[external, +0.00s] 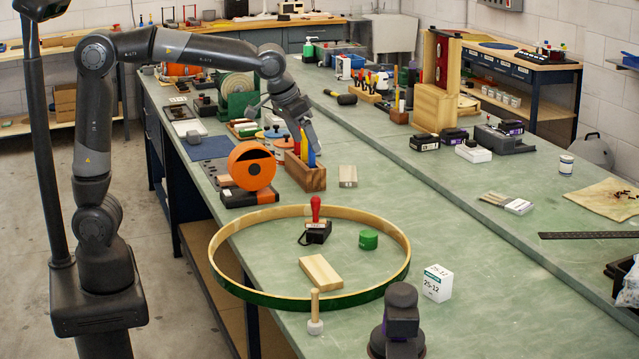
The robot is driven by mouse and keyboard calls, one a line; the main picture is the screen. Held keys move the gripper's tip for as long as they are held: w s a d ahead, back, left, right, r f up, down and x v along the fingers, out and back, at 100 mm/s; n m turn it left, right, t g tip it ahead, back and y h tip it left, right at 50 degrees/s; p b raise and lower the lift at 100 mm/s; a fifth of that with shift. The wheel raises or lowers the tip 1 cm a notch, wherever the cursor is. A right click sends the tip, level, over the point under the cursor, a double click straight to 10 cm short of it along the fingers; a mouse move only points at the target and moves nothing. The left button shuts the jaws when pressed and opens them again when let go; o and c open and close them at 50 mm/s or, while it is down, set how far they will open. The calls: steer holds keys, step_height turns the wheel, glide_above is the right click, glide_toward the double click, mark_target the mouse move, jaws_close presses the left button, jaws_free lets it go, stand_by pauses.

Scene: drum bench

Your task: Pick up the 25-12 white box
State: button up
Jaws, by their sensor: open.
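The 25-12 white box (437,283) stands upright on the green bench, just outside the right front of a large wooden hoop. Its printed face, with a green label strip, faces the camera. My gripper (309,150) is far behind and to the left of it, above the bench near a wooden tool block. The jaws look open and point downward, with nothing seen between them. Handles of tools in the block show close to the jaws, and I cannot tell whether they touch.
The hoop (396,282) rings a wood block (321,272), a red-handled stamp (316,228) and a green cylinder (368,239). A dark purple-grey device (401,315) stands left of the white box. The bench right of the box is clear.

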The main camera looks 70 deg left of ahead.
steer(key=w+d+f, duration=0.3)
steer(key=w+d, duration=0.4)
steer(key=w, duration=0.1)
steer(key=n, duration=0.1)
glide_toward(436, 273)
step_height(436, 273, down, 2)
steer(key=shift+y, duration=0.4)
steer(key=x, duration=0.5)
steer(key=shift+w+d+r, duration=0.1)
steer(key=shift+w, duration=0.2)
steer(key=shift+d+x, duration=0.1)
steer(key=shift+x, duration=1.35)
steer(key=shift+d+x, duration=0.15)
steer(key=shift+x, duration=1.3)
steer(key=shift+w+a, duration=0.1)
steer(key=shift+a, duration=0.05)
steer(key=shift+c, duration=0.2)
steer(key=c, duration=1.1)
